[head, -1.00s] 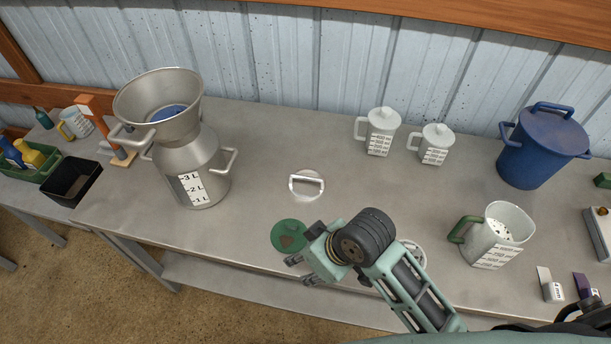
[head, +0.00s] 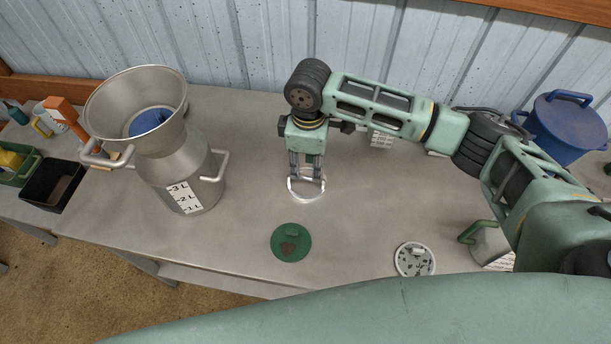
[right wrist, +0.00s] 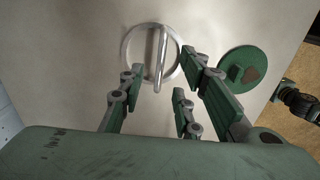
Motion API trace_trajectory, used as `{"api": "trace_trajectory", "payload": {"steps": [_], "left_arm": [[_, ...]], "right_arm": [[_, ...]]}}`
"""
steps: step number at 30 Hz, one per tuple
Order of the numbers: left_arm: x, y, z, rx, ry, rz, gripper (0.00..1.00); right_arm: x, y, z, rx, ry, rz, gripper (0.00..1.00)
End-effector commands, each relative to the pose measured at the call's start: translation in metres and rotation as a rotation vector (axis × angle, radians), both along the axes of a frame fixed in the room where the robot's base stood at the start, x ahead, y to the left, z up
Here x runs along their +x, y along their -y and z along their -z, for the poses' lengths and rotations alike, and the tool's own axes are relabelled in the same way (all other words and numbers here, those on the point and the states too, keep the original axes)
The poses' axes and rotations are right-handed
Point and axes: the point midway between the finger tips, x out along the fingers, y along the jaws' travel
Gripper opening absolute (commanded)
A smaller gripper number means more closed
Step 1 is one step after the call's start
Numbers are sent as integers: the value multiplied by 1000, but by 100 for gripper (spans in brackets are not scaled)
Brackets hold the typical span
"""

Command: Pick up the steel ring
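The steel ring (head: 304,200) lies flat on the grey table; a raised bar handle crosses it. In the right wrist view the ring (right wrist: 160,62) lies just beyond the fingertips, with its bar in plain sight. My right gripper (head: 307,179) points down over the ring, its fingers spread and empty. In the right wrist view the gripper (right wrist: 163,76) has a clear gap between its fingers, with nothing held. Whether the fingertips touch the ring cannot be told. My left gripper is not in view.
A green disc (head: 291,243) and a speckled white lid (head: 414,260) lie in front of the ring. A steel can with a funnel (head: 190,172) stands left. A blue lidded pot (head: 560,128) stands right. My right arm partly hides white jugs and a green-handled jug (head: 487,243).

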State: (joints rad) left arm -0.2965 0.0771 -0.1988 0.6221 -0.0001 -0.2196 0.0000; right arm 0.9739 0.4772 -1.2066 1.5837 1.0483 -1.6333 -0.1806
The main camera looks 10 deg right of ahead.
Motion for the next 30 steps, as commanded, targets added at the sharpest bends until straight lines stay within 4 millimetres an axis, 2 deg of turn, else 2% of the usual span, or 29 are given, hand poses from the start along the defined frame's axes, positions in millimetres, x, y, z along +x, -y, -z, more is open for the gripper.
{"api": "trace_trajectory", "payload": {"steps": [7,13,17,23,30], "left_arm": [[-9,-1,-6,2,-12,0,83],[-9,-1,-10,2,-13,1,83],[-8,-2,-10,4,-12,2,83],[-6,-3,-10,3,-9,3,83],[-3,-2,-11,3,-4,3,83]], "right_arm": [[0,-3,29,1,-2,-2,31],[1,-4,59,0,0,0,31],[1,-4,67,1,1,-2,31],[2,-4,67,1,2,-2,31],[2,-4,67,1,2,-2,10]]}}
